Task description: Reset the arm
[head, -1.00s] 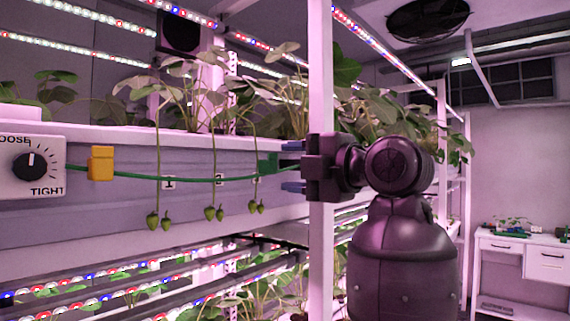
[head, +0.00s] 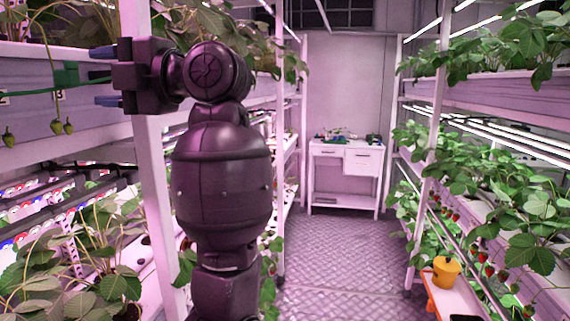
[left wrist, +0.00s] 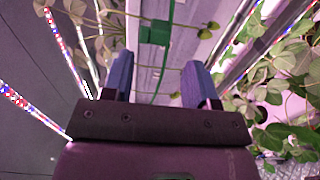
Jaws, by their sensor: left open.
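My left gripper (head: 103,76) is at the upper left of the head view, in front of the white post of the left rack. Its blue fingers point left toward the rack's grey trough. In the left wrist view the two blue fingers (left wrist: 158,82) stand apart with nothing between them. Beyond them are a green clip (left wrist: 155,32) and a green line along the trough. The green clip (head: 66,74) also shows in the head view, near the fingers; whether they touch cannot be told. My right gripper is in no view.
Plant racks line both sides of an aisle with a clear metal floor (head: 335,265). A white desk (head: 345,172) stands at the far end. A yellow pot (head: 446,272) sits on a small stand at right. Green berries (head: 62,127) hang at left.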

